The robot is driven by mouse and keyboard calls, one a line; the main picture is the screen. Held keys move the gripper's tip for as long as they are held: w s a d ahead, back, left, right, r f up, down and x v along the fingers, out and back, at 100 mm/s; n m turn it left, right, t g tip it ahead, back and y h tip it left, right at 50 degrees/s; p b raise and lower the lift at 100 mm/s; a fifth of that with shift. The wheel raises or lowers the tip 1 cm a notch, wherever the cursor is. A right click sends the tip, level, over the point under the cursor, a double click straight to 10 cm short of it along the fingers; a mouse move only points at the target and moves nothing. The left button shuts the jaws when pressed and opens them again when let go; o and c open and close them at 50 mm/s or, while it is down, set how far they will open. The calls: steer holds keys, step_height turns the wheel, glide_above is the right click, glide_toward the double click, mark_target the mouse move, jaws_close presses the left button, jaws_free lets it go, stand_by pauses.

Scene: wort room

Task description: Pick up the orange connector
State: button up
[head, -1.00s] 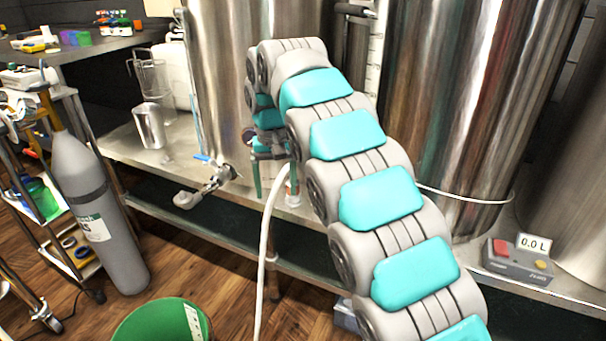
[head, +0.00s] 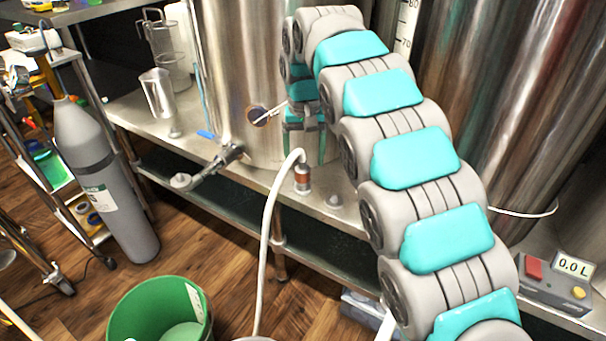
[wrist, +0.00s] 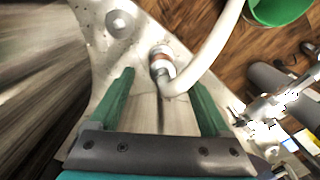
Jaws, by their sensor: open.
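The orange connector (head: 302,178) stands upright on the steel bench at the end of a white hose (head: 267,235), in front of the steel tank on the left. The hose bends over its top and drops past the bench edge. My gripper (head: 303,155) is above and behind it in the head view, with green fingers open and empty. In the wrist view the connector (wrist: 160,62) shows just beyond the fingertips, roughly between them, apart from both fingers of my gripper (wrist: 158,80). The hose partly covers its top.
A valve with a blue handle (head: 222,158) juts from the tank (head: 225,60) left of the connector. A metal dome (head: 334,200) sits on the bench (head: 250,176) to the right. A green bucket (head: 150,310) stands on the floor. A 0.0 L display box (head: 545,280) is at right.

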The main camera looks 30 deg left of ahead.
mark_target(303, 168)
steer(key=f, duration=0.5)
steer(key=shift+a, duration=0.25)
steer(key=shift+c, duration=0.2)
jaws_close()
